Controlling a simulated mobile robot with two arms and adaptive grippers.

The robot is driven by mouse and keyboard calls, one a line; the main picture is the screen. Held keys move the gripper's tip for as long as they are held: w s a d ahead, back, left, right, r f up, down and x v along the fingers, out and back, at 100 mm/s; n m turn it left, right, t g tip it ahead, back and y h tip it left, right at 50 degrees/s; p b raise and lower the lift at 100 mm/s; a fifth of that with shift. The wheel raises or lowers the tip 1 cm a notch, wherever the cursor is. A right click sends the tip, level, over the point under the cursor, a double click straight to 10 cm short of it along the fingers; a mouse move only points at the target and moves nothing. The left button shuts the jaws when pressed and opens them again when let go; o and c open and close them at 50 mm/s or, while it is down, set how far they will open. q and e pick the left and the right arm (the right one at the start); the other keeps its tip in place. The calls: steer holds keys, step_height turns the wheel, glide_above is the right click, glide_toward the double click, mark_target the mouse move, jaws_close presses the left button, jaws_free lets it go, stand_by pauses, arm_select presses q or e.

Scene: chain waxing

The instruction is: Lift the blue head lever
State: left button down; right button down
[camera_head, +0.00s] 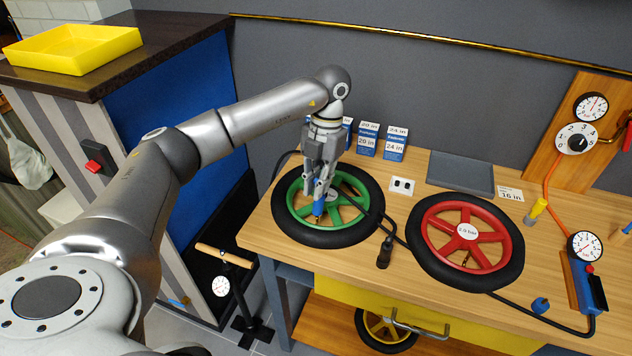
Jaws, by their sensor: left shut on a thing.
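My left gripper (319,192) points down over the green wheel (350,216), which lies flat on the workbench with a black tyre. The gripper is shut on a blue head (304,210) near the wheel's hub. The fingers cover much of the head, and I cannot tell its lever apart from its body. A small brass-coloured tip (318,218) shows below it. A black hose runs from near the head to the right. My right gripper is not in view.
A red wheel (431,226) labelled 2.0 bar lies to the right. Blue tube boxes (395,149) stand behind. A gauge (584,246) is at the right. A floor pump (222,254) stands left of the bench (262,236).

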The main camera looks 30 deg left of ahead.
arm_select(q)
steer(key=shift+w+g, duration=0.1)
steer(key=shift+g, duration=0.2)
steer(key=c, duration=1.5)
jaws_free()
steer(key=shift+r, duration=0.1)
steer(key=shift+o, duration=0.2)
steer(key=v, duration=1.2)
